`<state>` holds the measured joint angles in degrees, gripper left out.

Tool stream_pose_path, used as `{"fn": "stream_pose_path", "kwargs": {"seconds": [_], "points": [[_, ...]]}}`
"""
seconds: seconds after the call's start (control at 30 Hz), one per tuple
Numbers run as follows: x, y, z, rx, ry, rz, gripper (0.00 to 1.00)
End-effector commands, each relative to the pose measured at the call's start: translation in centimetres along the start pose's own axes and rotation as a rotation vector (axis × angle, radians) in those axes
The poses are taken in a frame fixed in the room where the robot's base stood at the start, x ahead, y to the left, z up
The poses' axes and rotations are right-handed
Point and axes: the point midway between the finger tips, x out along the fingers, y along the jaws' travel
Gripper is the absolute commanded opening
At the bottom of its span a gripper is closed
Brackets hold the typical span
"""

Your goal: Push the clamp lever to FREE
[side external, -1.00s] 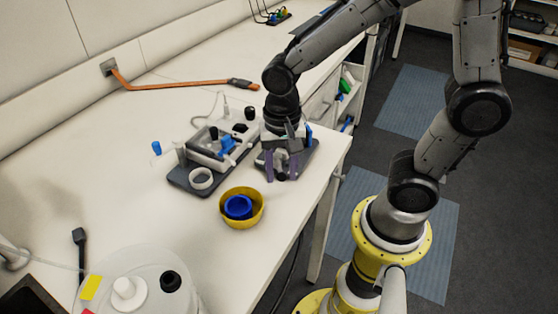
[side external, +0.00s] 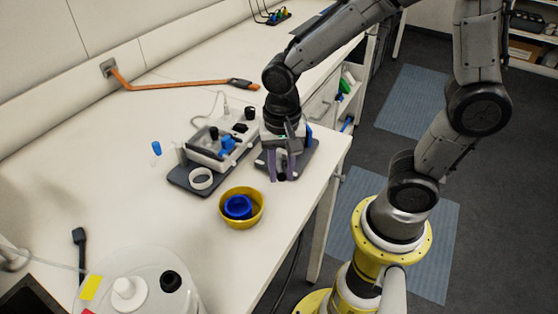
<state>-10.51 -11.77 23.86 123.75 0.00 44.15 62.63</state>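My gripper (side external: 282,177) points down over a dark plate (side external: 306,156) near the table's right edge. Its purple fingers stand on either side of a small dark part, with little room between them. I cannot tell whether they grip it. A white device with black knobs (side external: 240,127) stands on another dark base (side external: 184,181) just left of the gripper. A blue piece (side external: 228,145) sits on this device, apart from the gripper. I cannot make out the clamp lever or any FREE marking; the gripper hides much of the dark plate.
A yellow bowl (side external: 226,219) with a blue ring-shaped piece (side external: 238,207) inside stands in front of the devices. A white ring (side external: 201,179) lies on the left base. A blue-capped item (side external: 156,148) stands farther left. The table's left middle is clear.

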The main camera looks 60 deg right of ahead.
Motion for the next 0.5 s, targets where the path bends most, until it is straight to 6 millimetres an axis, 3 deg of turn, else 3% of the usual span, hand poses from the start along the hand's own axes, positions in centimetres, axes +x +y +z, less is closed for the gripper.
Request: {"fn": "stream_pose_path", "kwargs": {"seconds": [0.5], "points": [[0.0,-1.4,-0.1,0.213,0.000,0.000,0.30]]}}
